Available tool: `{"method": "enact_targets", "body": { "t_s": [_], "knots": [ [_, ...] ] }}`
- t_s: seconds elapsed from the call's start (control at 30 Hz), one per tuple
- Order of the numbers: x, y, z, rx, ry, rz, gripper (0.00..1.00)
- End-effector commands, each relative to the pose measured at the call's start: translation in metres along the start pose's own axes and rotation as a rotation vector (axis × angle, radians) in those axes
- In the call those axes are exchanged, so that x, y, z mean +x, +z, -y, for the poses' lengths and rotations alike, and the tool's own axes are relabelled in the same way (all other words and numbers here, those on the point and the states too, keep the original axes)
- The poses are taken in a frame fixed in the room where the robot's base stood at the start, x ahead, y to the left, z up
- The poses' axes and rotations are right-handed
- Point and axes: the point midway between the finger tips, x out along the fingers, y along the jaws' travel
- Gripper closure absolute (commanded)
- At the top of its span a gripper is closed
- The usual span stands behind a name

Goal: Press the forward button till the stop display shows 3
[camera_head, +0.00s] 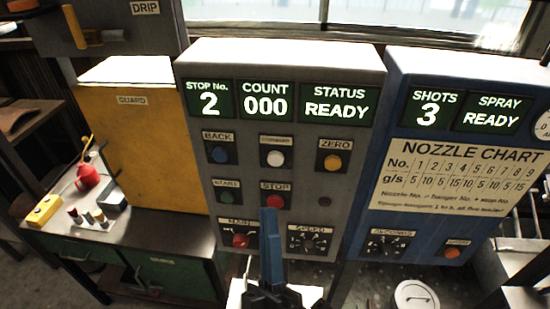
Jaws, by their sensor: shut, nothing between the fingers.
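The grey control panel (188,118) stands in the middle. Its stop display (209,102) reads "STOP No. 2". The forward button (275,158) is the white one in the middle of the upper button row, under a small blurred label. My gripper (268,212) is shut and empty, its blue fingers pointing up. The tips show just below the red stop button (274,201) in the picture, lower than the forward button. I cannot tell how far the tips are from the panel face.
The blue back button (219,155) and yellow zero button (332,162) flank the forward button. The count display (265,102) reads 000; the status display (338,104) reads READY. The yellow guard box (150,150) stands left, the blue spray panel (400,140) right.

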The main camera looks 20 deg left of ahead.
Motion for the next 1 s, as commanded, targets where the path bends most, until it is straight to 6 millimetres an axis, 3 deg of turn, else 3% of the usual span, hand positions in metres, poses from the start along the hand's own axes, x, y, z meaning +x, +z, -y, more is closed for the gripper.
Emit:
{"method": "enact_targets", "body": {
  "t_s": [0.6,1.0],
  "knots": [
    [0.051,0.038,0.039,0.001,0.002,-0.001,1.0],
    [0.058,0.042,0.042,0.002,0.0,0.001,1.0]
  ]
}}
